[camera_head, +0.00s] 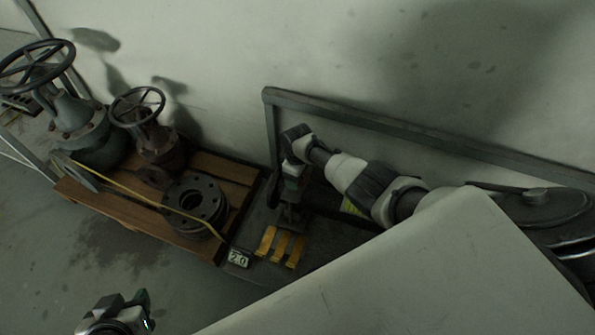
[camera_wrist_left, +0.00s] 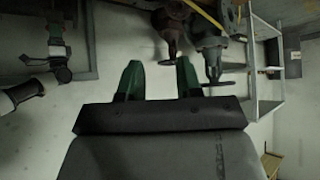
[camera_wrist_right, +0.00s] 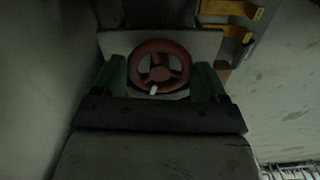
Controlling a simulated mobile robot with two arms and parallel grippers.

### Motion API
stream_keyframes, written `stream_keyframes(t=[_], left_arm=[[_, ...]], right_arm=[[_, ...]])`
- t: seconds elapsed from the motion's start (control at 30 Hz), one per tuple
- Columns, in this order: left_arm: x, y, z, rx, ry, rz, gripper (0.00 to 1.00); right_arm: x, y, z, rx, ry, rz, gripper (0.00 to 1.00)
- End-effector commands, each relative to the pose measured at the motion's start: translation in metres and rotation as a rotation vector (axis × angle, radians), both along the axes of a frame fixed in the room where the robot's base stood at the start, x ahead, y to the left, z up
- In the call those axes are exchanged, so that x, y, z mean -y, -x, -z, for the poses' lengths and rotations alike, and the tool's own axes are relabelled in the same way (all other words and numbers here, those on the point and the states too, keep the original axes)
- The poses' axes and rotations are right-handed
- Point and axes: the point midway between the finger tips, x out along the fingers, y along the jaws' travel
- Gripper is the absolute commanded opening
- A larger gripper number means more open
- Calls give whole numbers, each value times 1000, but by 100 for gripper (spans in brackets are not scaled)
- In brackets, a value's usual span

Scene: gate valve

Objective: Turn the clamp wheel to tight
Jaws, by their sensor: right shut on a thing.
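The clamp wheel (camera_wrist_right: 160,67) is a red, spoked wheel with a small pale handle or mark at its near edge, seen in the right wrist view. My right gripper (camera_wrist_right: 161,80) has one green finger on each side of the wheel and is shut on it. In the head view my right gripper (camera_head: 291,183) points down at the stand by the wall, and the wheel is hidden there. My left gripper (camera_head: 146,312) is low at the bottom edge of the head view, away from the wheel. Its fingers (camera_wrist_left: 158,77) are apart with nothing between them.
A wooden pallet (camera_head: 150,217) at left holds two valves with dark handwheels (camera_head: 38,62) (camera_head: 138,105) and a round flange (camera_head: 195,203). Yellow brackets (camera_head: 281,246) and a "20" plate (camera_head: 239,258) are near the stand. A metal rail (camera_head: 430,133) runs along the wall. Floor is clear at lower left.

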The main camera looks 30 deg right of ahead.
Motion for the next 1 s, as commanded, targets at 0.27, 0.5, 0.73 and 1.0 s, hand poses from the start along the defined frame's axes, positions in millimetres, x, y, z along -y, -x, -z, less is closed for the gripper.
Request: stream_keyframes(t=[0.27,0.5,0.73,1.0], left_arm=[[-7,19,8,-132,-28,-10,35],[-9,26,11,-181,-39,-14,35],[-10,27,12,-189,-41,-15,35],[-10,27,11,-188,-41,-15,35]], right_arm=[[0,1,0,-4,0,154,49],[0,1,0,-3,2,213,49],[0,1,0,-2,1,226,49],[0,1,0,-2,1,224,76]])
